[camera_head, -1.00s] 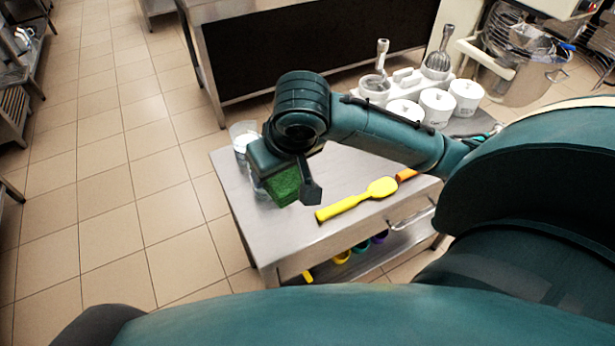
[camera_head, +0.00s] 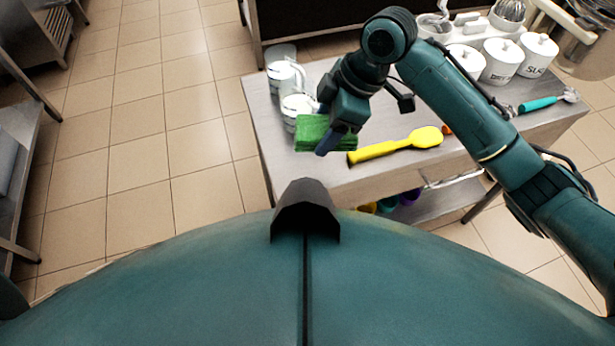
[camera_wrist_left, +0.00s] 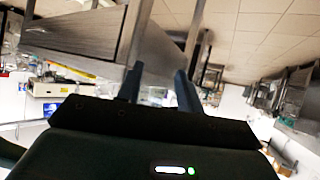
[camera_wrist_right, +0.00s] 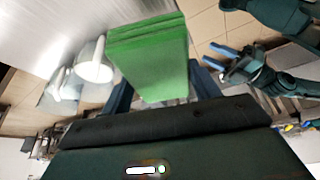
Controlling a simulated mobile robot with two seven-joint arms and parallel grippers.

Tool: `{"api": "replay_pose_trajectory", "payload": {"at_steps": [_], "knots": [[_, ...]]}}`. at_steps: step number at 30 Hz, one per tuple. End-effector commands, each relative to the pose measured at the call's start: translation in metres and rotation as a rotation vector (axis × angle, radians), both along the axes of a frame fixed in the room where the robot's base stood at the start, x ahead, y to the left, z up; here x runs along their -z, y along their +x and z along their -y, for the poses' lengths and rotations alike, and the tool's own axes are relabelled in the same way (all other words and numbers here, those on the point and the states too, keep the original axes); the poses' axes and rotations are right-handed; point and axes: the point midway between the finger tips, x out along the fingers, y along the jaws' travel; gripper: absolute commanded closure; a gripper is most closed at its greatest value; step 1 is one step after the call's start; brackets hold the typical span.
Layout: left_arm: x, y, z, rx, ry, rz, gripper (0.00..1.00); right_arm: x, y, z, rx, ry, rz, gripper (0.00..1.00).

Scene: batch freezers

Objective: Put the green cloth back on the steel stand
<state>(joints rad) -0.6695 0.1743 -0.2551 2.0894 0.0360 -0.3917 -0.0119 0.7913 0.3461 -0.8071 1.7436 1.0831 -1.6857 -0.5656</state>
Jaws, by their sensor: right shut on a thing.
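The green cloth (camera_head: 312,131), a folded stack, is in my right gripper (camera_head: 338,122). The right wrist view shows the cloth (camera_wrist_right: 152,62) between the two fingers. It is over or at the left part of the steel stand (camera_head: 266,112), a low steel table; I cannot tell if it touches the top. My left gripper (camera_wrist_left: 160,90) is open and empty in the left wrist view, with steel furniture beyond. It is outside the head view but shows in the right wrist view (camera_wrist_right: 228,58).
Two white jugs (camera_head: 298,104) stand close behind the cloth. A yellow spatula (camera_head: 398,144) lies to its right. White canisters (camera_head: 503,60) and a teal-handled tool (camera_head: 540,103) are at the stand's right. Tiled floor (camera_head: 150,150) is clear at left.

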Motion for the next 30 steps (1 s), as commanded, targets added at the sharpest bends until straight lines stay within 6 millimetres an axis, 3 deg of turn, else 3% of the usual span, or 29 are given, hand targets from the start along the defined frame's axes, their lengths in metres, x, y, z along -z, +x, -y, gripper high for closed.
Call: {"api": "replay_pose_trajectory", "payload": {"at_steps": [3, 8, 30], "knots": [[0.004, 0.0, 0.004, 0.007, -0.013, 0.015, 0.64, 0.009, 0.003, -0.022, -0.189, -0.001, 0.001, 0.57], [0.0, 0.001, 0.008, 0.016, -0.022, 0.028, 0.64, 0.014, 0.003, -0.034, -0.306, -0.002, 0.001, 0.57], [0.0, 0.003, 0.004, 0.014, -0.016, 0.033, 0.64, 0.111, 0.003, -0.034, -0.317, -0.003, 0.002, 0.57]]}}
